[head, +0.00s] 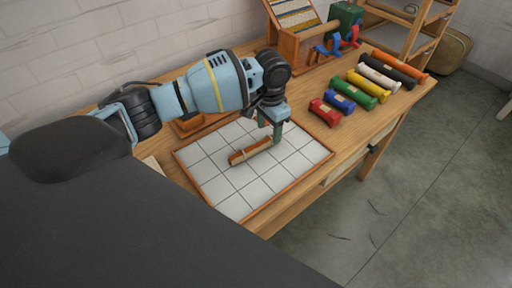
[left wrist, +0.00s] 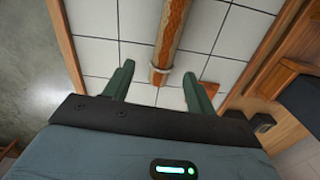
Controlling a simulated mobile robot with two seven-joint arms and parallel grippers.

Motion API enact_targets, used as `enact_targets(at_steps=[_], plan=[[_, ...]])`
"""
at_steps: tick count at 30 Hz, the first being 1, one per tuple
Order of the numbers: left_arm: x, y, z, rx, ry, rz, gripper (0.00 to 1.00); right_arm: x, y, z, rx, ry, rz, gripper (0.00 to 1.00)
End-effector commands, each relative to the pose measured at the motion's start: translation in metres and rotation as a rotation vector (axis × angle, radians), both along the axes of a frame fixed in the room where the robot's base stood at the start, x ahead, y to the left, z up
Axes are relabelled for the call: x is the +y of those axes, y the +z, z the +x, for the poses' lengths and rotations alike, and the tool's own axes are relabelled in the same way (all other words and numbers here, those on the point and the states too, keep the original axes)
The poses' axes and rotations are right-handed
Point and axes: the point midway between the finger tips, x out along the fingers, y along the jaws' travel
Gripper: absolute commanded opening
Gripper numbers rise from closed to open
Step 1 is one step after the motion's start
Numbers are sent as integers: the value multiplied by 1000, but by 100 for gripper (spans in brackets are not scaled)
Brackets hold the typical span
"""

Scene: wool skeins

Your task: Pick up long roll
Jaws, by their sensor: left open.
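A long brown-orange roll (head: 250,151) lies on the white tiled board (head: 215,185), with a pale band near an end. My left gripper (head: 270,135) is open, pointing down at the right end of the roll in the head view. In the left wrist view the roll (left wrist: 172,35) runs away from the camera, and its banded near end lies between the two spread green fingers of the left gripper (left wrist: 157,75). Neither finger visibly touches it. I cannot tell how far the fingertips are above the board. My right gripper is not in view.
Several coloured skeins, such as a red one (head: 325,112) and an orange one (head: 400,67), lie in a row at the table's right. A wooden stand (head: 290,50) and a green box (head: 345,18) stand behind.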

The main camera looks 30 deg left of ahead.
Motion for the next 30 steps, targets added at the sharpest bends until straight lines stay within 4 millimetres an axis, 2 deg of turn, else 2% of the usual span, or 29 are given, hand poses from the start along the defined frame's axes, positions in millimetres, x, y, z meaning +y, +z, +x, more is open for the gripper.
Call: enact_targets(at_steps=[9, 19, 30], plan=[[5, -43, 2, 4, 1, 2, 56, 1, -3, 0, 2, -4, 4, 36], [5, -48, 2, 1, 0, 0, 56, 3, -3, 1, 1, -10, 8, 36], [5, -48, 2, 1, 0, 0, 9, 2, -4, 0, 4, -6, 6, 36]])
